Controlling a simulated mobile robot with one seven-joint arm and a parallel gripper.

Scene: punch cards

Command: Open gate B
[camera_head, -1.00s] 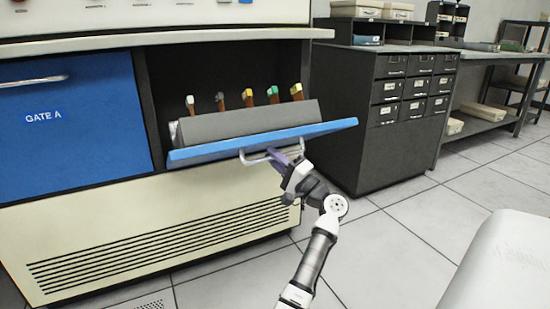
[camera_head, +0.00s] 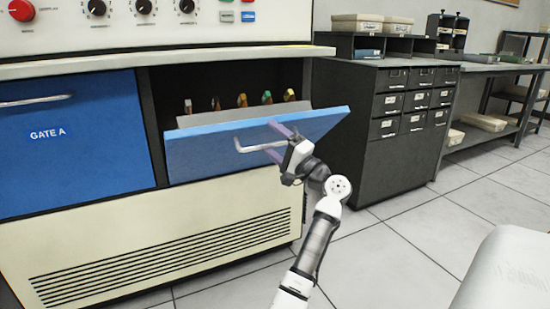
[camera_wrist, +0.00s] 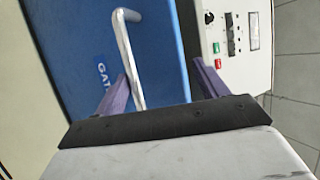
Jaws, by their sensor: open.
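The blue gate panel (camera_head: 205,152), right of Gate A, is tilted outward at its top, leaving an opening above it; its label is hidden in the head view. A pale bar handle (camera_head: 246,148) crosses its front. My gripper (camera_head: 271,138) is at the handle's right part, its purple fingers apart. In the wrist view, the handle (camera_wrist: 127,50) runs between the spread fingers of my gripper (camera_wrist: 160,70), close to the left finger; contact is unclear. Only "GAT" of the panel's label (camera_wrist: 102,70) shows there.
Gate A (camera_head: 60,165) is a shut blue panel at left. A grey tray (camera_head: 300,107) and several coloured-tipped items stand behind the tilted panel. A dark drawer cabinet (camera_head: 345,135) stands close at right. Open tiled floor (camera_head: 400,250) lies in front.

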